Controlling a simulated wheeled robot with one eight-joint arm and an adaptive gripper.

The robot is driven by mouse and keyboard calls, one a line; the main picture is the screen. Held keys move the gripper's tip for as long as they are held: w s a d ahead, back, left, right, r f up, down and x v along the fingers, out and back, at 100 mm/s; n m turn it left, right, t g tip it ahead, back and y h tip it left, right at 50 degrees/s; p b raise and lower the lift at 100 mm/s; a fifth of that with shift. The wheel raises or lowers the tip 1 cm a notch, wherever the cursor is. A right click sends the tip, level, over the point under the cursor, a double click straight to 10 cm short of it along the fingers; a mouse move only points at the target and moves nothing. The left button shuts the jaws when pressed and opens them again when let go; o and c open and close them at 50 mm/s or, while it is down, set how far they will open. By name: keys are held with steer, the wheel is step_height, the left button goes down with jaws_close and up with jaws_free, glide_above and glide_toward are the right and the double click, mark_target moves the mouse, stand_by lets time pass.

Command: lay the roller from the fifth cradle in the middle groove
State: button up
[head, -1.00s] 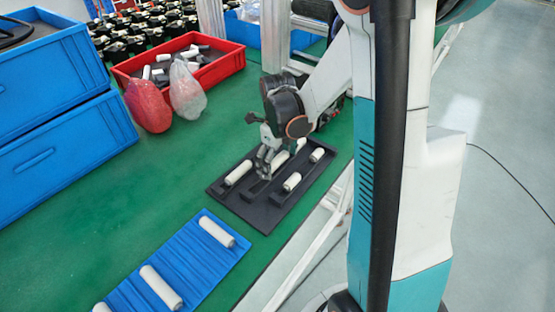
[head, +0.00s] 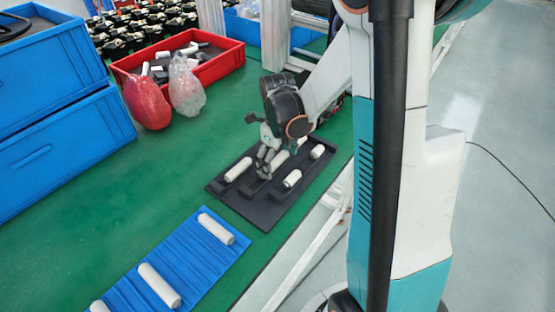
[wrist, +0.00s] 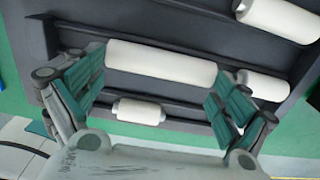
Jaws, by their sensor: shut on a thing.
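A black tray (head: 251,210) with cradles holds several white rollers. My gripper (head: 264,165) is down over the tray. In the wrist view my gripper (wrist: 157,92) has a long white roller (wrist: 160,62) between its two green-padded fingers, one at each end, and is shut on it. I cannot tell whether it is clear of its cradle, nor its cradle number. In the head view the fingers partly hide the rollers behind them. A blue grooved mat (head: 185,255) lies in front of the tray, with white rollers in it at the far end (head: 216,229), further forward (head: 160,286) and at the near edge (head: 99,307).
Other tray rollers lie left (head: 238,170) and right (head: 292,178) of my gripper, and at the back right (head: 317,151). A red bin (head: 222,66), a red bag (head: 147,104), a clear bag (head: 187,90) and blue crates (head: 60,150) stand behind. Green tabletop left of the mat is clear.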

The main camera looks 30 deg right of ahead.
steer(key=o, duration=0.8)
steer(key=shift+r, duration=0.1)
step_height(320, 180, up, 12)
steer(key=shift+f, duration=0.1)
stand_by(0.4)
